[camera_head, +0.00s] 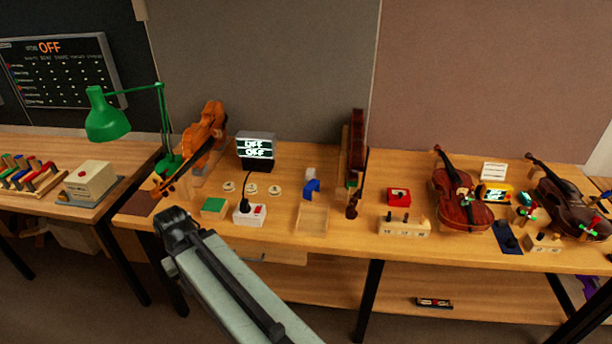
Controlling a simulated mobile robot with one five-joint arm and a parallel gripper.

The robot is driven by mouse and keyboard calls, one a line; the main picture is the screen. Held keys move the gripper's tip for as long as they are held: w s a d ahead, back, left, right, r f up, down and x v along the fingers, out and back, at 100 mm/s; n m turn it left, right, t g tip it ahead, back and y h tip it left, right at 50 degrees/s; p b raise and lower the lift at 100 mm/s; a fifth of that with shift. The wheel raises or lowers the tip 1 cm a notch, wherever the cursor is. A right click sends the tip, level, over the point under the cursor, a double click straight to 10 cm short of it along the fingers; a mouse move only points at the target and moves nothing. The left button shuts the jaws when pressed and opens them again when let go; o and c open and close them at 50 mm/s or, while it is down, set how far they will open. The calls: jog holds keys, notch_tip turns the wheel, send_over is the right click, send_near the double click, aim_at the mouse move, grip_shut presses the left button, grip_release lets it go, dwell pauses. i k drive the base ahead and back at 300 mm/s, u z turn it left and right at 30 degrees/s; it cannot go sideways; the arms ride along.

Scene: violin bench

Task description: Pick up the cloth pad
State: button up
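I cannot tell for sure which thing is the cloth pad. A dark brown flat square (143,203) lies at the bench's left front corner. A small blue piece (311,187) sits mid-bench in front of a whitish block. A dark blue flat piece (507,237) lies at the right front with a small dark thing on it. My arm reaches up from the bottom, and its dark end (175,226), where my gripper is, sits in front of the bench's left front edge, right of the brown square. The fingers cannot be made out, so open or shut does not show.
A green lamp (107,118) and an orange-brown violin (205,135) stand at the left. A green block (214,207), a white switch box (250,214) and a clear tray (312,218) line the front. More violins (463,197) stand right. Bare wood shows around (350,235).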

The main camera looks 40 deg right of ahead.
aim_at(311, 173)
jog(key=u, duration=0.05)
jog(key=i, duration=0.85)
jog(key=z, duration=0.05)
